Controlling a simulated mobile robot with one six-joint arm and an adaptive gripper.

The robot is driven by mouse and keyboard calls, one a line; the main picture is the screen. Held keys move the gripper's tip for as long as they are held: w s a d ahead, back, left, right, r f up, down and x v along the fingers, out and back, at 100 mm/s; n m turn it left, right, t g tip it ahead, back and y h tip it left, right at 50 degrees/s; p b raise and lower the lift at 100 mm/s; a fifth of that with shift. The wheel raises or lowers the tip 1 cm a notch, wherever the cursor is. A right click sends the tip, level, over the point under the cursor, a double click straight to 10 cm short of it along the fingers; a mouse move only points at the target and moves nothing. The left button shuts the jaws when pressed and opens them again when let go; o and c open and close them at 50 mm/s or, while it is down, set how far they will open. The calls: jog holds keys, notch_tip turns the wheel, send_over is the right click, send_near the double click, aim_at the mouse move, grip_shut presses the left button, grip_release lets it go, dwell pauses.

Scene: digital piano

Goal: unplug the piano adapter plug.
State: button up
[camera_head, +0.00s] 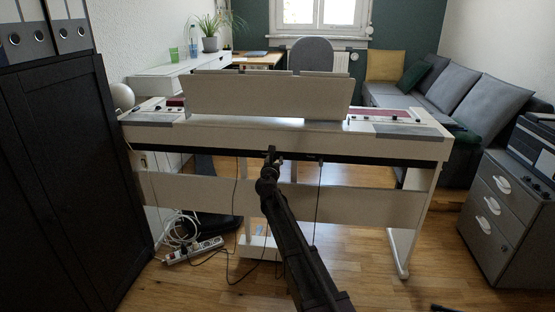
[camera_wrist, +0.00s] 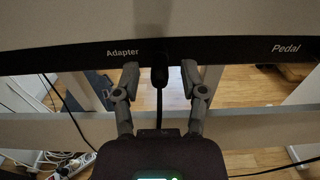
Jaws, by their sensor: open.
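The white piano (camera_head: 370,142) stands with its back toward me, and a black strip runs along its lower rear edge. In the wrist view the black adapter plug (camera_wrist: 160,76) sits in this strip (camera_wrist: 215,50), just right of the word "Adapter". Its cable hangs straight down. My gripper (camera_wrist: 160,85) is open, with one finger on each side of the plug. Gaps show between the fingers and the plug. In the head view my gripper (camera_head: 271,153) is at the strip and hides the plug.
A second plug with a hanging cable (camera_head: 320,162) is to the right on the strip. Below are a crossboard (camera_head: 350,200), a power strip (camera_head: 193,251) and loose cables on the floor. A black cabinet (camera_head: 60,160) stands left, a grey drawer unit (camera_head: 505,215) right.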

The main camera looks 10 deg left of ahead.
dwell(0.5)
grip_shut()
jog(key=shift+s, duration=1)
dwell(1.0)
jog(key=shift+s+a, duration=0.15)
jog(key=shift+s, duration=2.25)
